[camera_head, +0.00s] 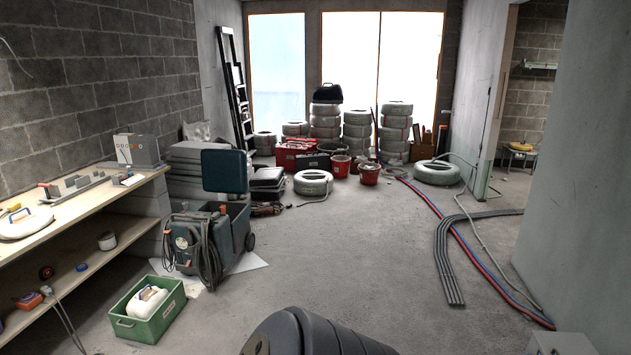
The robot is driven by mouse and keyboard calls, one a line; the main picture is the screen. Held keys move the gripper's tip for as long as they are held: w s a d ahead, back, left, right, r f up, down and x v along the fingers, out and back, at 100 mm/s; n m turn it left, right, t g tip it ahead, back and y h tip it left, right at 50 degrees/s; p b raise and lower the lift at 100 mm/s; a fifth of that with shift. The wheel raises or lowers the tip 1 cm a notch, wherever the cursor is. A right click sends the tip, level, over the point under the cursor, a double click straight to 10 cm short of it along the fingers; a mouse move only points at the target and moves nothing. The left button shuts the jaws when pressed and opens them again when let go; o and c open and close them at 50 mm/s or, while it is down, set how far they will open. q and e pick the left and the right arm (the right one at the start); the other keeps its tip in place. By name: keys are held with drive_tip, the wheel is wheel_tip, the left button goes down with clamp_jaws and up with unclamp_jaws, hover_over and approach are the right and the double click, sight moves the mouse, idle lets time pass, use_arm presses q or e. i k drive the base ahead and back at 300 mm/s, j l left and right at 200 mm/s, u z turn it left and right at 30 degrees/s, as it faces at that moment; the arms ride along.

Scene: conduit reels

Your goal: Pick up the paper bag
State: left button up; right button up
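I cannot make out a paper bag for certain. A pale crumpled shape (196,131) stands on or behind the grey stack at the back left, against the block wall. It is too small to tell whether it is paper, plastic or something else. Neither of my grippers shows in the head view.
A workbench (104,186) runs along the left wall. A green crate (130,328) and an open wheeled toolbox (236,213) stand on the floor beside it. Reels (325,124) and red buckets (369,174) line the back. Grey conduits (444,262) lie at right. The middle floor is clear.

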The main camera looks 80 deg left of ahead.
sight(22, 226)
drive_tip(key=u, duration=4.4)
drive_tip(key=i+l+z, duration=0.15)
drive_tip(key=i+z, duration=0.2)
drive_tip(key=i, duration=0.5)
drive_tip(key=i+j+z, duration=0.1)
drive_tip(key=i+z, duration=0.2)
drive_tip(key=i, duration=0.5)
drive_tip(key=i+l+z, duration=0.1)
drive_tip(key=i+z, duration=0.2)
drive_tip(key=i, duration=0.6)
drive_tip(key=i+j+z, duration=0.1)
drive_tip(key=i+z, duration=0.15)
drive_tip(key=i, duration=0.65)
